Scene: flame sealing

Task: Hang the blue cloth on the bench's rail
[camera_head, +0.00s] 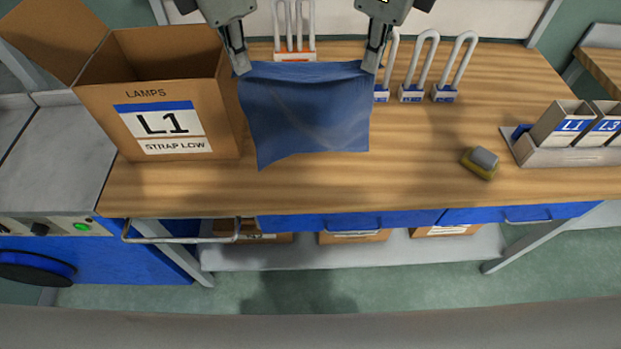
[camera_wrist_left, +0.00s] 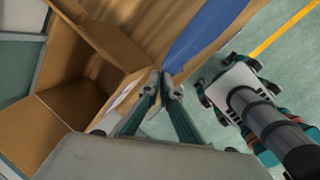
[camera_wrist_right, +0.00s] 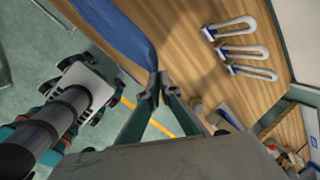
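The blue cloth (camera_head: 308,112) hangs spread out between my two grippers over the bench, its lower edge uneven and lowest at the left. My left gripper (camera_head: 241,70) is shut on its upper left corner, and my right gripper (camera_head: 370,70) is shut on its upper right corner. The cloth also shows at the fingertips in the left wrist view (camera_wrist_left: 205,35) and right wrist view (camera_wrist_right: 118,30). The rail (camera_head: 182,239) is a grey metal bar along the bench's front edge at the left, bare, nearer the head camera than the cloth.
The open L1 lamp box (camera_head: 165,125) stands just left of the cloth. U-shaped lamps (camera_head: 425,65) stand behind and right of it. A sponge (camera_head: 480,162) and a tray of labelled bins (camera_head: 570,155) are at the right. The bench's front middle is clear.

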